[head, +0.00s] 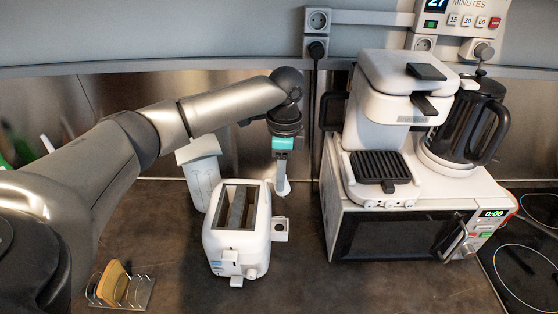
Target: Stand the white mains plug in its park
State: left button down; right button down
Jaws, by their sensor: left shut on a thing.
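My left gripper (283,168) points down behind the right rear corner of the white toaster (238,230). It is shut on a small white piece, which looks like the white mains plug (282,188). The plug is upright and close to the toaster's side; I cannot tell whether it touches anything below. A small white bracket with a dark hole, probably the park (281,229), sticks out at the toaster's right side. It is nearer to me than the plug, and the plug is apart from it. My right gripper is out of view.
A white container (202,172) stands behind the toaster. The microwave (395,235) carries a coffee maker (385,130) and a kettle (470,125) on the right. Wall sockets (317,20) are above. The front middle counter is clear.

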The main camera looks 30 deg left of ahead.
pick_arm(q)
notch_tip(320, 180, down, 8)
jog(key=m+y+p, duration=0.1)
jog(key=m+y, duration=0.2)
jog(key=m, duration=0.2)
jog(key=shift+s+d+r+m, duration=0.25)
jog(key=shift+d+m, duration=0.05)
jog(key=shift+d, duration=0.1)
jog(key=shift+p, duration=0.35)
jog(key=shift+f+b, duration=1.15)
jog(key=shift+f, duration=1.7)
jog(key=shift+p, duration=0.85)
jog(key=shift+f+b, duration=0.55)
jog(key=shift+f, duration=0.65)
jog(key=shift+c, duration=1.8)
grip_release()
